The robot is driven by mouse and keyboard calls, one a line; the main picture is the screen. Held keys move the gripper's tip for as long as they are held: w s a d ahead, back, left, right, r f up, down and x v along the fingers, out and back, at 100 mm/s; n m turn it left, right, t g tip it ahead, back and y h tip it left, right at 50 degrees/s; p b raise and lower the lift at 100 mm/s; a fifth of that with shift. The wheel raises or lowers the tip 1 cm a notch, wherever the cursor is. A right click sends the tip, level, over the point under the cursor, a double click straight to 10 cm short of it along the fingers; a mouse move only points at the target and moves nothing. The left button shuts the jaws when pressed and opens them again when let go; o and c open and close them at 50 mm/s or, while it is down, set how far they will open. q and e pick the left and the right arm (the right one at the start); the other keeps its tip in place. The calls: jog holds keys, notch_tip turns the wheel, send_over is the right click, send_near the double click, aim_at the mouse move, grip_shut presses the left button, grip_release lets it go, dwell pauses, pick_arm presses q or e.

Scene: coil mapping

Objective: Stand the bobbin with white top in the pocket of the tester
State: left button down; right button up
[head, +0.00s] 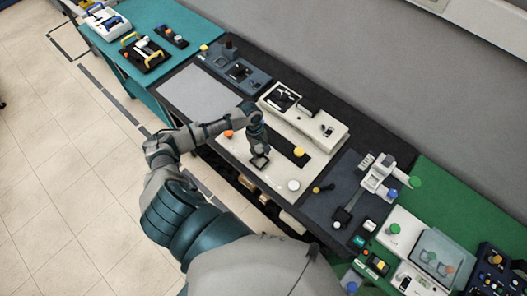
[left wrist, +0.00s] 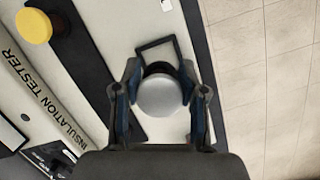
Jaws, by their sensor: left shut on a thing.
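The bobbin with white top (left wrist: 160,96) is held between the fingers of my left gripper (left wrist: 160,92), its round white top facing the wrist camera. Its lower part is mostly hidden. In the head view my left gripper (head: 257,143) is over the pale top of the insulation tester (head: 240,152). A dark square frame, which looks like the tester's pocket (head: 260,166), is just beside the gripper; it also shows in the wrist view (left wrist: 142,49), just beyond the bobbin. I cannot tell the bobbin's height above the tester. My right gripper is not in view.
On the tester are a yellow knob (head: 299,152) by a black strip, an orange knob (head: 228,134) and a white disc (head: 294,185). A cream device (head: 305,118) stands behind. A dark grey station (head: 335,205) lies to the right, a grey mat (head: 197,92) to the left.

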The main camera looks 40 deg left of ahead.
pick_arm(q)
jog(key=x, duration=0.1)
jog(key=b+x, duration=0.1)
jog(key=x, duration=0.1)
jog(key=a+x, duration=0.1)
jog(key=x, duration=0.1)
jog(key=shift+w+f, duration=0.15)
jog(key=shift+f+b, duration=0.45)
jog(key=shift+b, duration=0.2)
jog(key=shift+a+f, duration=0.1)
jog(key=shift+a, duration=0.05)
jog(key=shift+f, duration=0.4)
jog(key=c, duration=0.6)
grip_release()
jog(key=shift+o, duration=0.2)
